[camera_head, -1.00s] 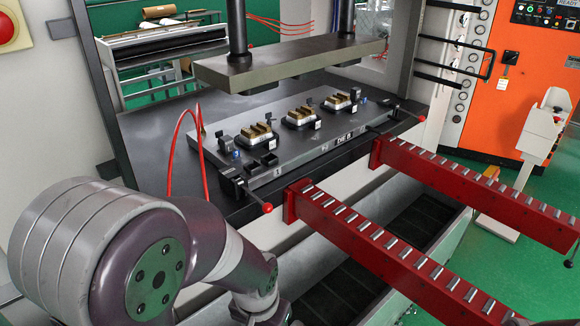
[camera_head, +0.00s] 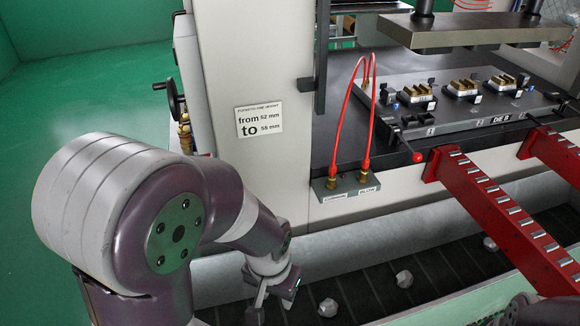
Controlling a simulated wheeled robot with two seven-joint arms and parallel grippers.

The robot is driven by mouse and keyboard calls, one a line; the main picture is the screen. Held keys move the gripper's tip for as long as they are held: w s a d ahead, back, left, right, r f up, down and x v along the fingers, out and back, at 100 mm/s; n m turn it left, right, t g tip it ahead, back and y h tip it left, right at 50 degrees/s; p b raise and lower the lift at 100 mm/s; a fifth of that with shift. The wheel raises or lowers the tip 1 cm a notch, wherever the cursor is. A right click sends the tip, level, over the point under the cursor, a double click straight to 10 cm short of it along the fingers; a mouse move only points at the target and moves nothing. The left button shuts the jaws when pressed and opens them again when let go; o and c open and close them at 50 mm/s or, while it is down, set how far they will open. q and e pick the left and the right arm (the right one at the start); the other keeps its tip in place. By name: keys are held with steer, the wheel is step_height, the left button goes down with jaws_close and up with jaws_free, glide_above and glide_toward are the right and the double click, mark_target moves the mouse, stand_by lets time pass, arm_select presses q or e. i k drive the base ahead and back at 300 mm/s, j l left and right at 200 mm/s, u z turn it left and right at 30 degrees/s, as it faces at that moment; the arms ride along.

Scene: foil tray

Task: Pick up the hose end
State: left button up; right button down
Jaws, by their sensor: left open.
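A red hose (camera_head: 345,112) rises in a narrow loop at the front left corner of the press bed. Its two lower ends meet brass fittings, a left one (camera_head: 332,182) and a right one (camera_head: 364,175), on a small grey block (camera_head: 346,189) with two labels, the right one reading BLOW. My left gripper (camera_head: 268,303) is at the bottom of the head view, below and left of the block, apart from the hose. It is open and points down; its fingertips are partly hard to make out. My right gripper is not in view.
A die plate (camera_head: 470,106) with brass-topped blocks lies on the bed. A red-knobbed lever (camera_head: 417,157) and red roller rails (camera_head: 500,208) stand to the right. A sign (camera_head: 260,120) is on the press column. Pale lumps (camera_head: 404,279) lie on the dark conveyor below.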

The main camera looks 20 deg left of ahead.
mark_target(364, 173)
steer(key=i+l+u, duration=0.35)
steer(key=l, duration=0.3)
steer(key=i+l+u, duration=0.15)
steer(key=l, duration=0.25)
steer(key=i+l+u, duration=0.3)
steer(key=l, duration=0.5)
steer(key=i+l, duration=0.15)
steer(key=l, duration=0.15)
steer(key=i+l, duration=0.1)
steer(key=l, duration=0.2)
